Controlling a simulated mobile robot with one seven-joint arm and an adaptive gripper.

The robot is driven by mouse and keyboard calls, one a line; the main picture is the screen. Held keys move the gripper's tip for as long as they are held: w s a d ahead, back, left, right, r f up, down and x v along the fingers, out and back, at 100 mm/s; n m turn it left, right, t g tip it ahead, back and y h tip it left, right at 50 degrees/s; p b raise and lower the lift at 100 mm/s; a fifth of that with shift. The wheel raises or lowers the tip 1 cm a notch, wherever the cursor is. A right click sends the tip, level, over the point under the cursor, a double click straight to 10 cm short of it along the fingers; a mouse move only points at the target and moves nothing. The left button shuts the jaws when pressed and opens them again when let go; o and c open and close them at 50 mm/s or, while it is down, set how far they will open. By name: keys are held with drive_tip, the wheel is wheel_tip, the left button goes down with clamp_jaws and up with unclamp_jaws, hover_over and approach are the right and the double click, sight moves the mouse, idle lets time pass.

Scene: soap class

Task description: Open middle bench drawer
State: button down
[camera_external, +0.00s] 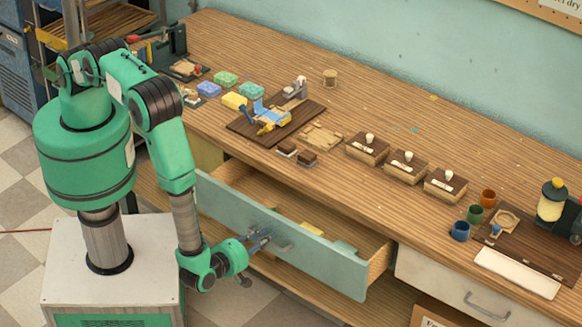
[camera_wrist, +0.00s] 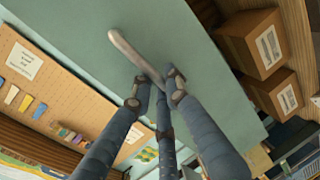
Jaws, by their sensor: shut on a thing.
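The middle bench drawer (camera_external: 335,262) has a pale green front and is pulled well out from the wooden bench (camera_external: 300,165). In the wrist view the drawer front (camera_wrist: 215,85) fills the middle, and my gripper (camera_wrist: 158,80) is shut on the grey bar handle (camera_wrist: 130,50). Part of the handle is hidden by the fingers.
On the bench top are soap bars (camera_external: 225,78), a dark board with tools (camera_external: 275,120), several wooden boxes (camera_external: 405,167) and coloured cups (camera_external: 474,213). A closed white drawer (camera_external: 465,290) is at the right. A cardboard box (camera_external: 425,317) stands below. Checkered floor is free in front.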

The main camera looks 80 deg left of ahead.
drive_tip(key=f+v, duration=0.1)
drive_tip(key=v, duration=0.7)
drive_tip(key=f+v, duration=0.2)
drive_tip(key=v, duration=0.6)
drive_tip(key=shift+s+d+f+b, duration=0.3)
drive_tip(key=shift+s+d, duration=0.2)
drive_tip(key=shift+s, duration=0.05)
drive_tip(key=c, duration=1.7)
unclamp_jaws()
drive_tip(key=shift+c, duration=0.2)
drive_tip(key=v, duration=1.2)
